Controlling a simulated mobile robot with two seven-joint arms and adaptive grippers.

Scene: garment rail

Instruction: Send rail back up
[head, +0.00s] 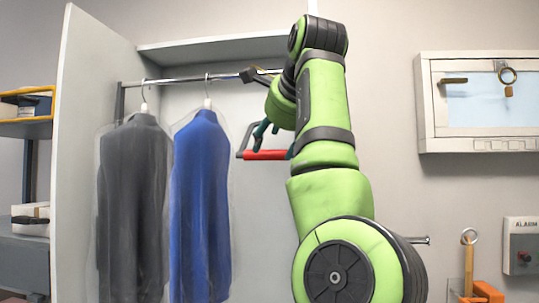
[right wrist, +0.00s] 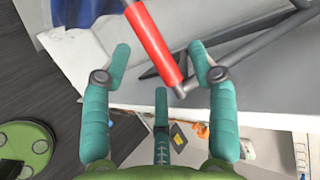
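The metal rail (head: 190,79) runs across the wardrobe under its top shelf. A grey garment (head: 135,190) and a blue garment (head: 201,200) hang from it on hangers in clear covers. A red handle (head: 264,155) on a grey frame hangs below the rail's right end; it also shows in the right wrist view (right wrist: 152,42). My right gripper (head: 263,136) is at the handle. In the right wrist view its teal fingers (right wrist: 160,58) are spread, with the red handle crossing between them and gaps visible on both sides. My right arm hides the rail's right end. My left gripper is not seen.
The wardrobe's side panel (head: 85,150) stands left of the garments. A shelf unit with a yellow tray (head: 28,128) is at far left. A wall cabinet (head: 433,110) and an alarm box (head: 521,232) are on the right. Wall between my arm and the cabinet is bare.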

